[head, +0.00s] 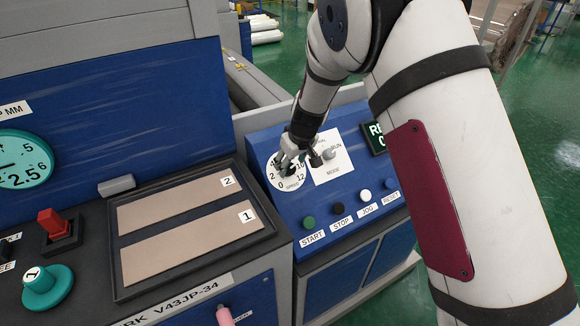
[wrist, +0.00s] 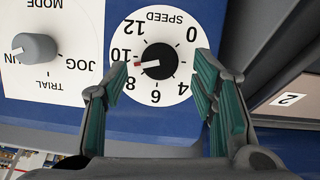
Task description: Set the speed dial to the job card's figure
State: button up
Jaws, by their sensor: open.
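The speed dial (wrist: 158,58) is a dark knob on a round white face, upside down in the wrist view. Its red-tipped pointer lies between 8 and 10, a little nearer 10. The 2 mark is hidden behind a finger. In the head view the dial face (head: 272,178) is partly covered by my gripper (head: 289,156). In the wrist view my gripper (wrist: 162,70) is open, its green-padded fingers on either side of the knob with gaps between. I cannot tell how far the fingertips are from the face. I see no readable job card.
The mode knob (head: 328,153) sits close beside the dial. START (head: 308,223), STOP (head: 338,209), JOG (head: 365,196) and RESET (head: 390,184) buttons line the panel below. A dark tray (head: 118,268) with two tan strips and a red switch (head: 54,222) are at left.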

aim_at(291, 168)
jog(key=shift+x, duration=1.45)
jog(key=c, duration=1.2)
jog(key=shift+o, duration=0.2)
jog(key=m+b, duration=0.1)
jog(key=m, duration=0.1)
jog(key=shift+w+d+m+y+b, duration=0.1)
jog(key=shift+w+m+y+b, duration=0.05)
jog(key=shift+m+y+b, duration=0.25)
jog(key=m+y+b, duration=0.1)
jog(key=m, duration=0.2)
jog(key=shift+f+g+b, duration=0.1)
jog(key=shift+g+b, duration=0.3)
jog(key=m+y+b, duration=0.1)
jog(key=m, duration=0.1)
jog(key=m+b, duration=0.1)
jog(key=m, duration=0.2)
jog(key=shift+d+m+y+b, duration=0.1)
jog(key=shift+m+y+b, duration=0.2)
jog(key=shift+y+b, duration=0.1)
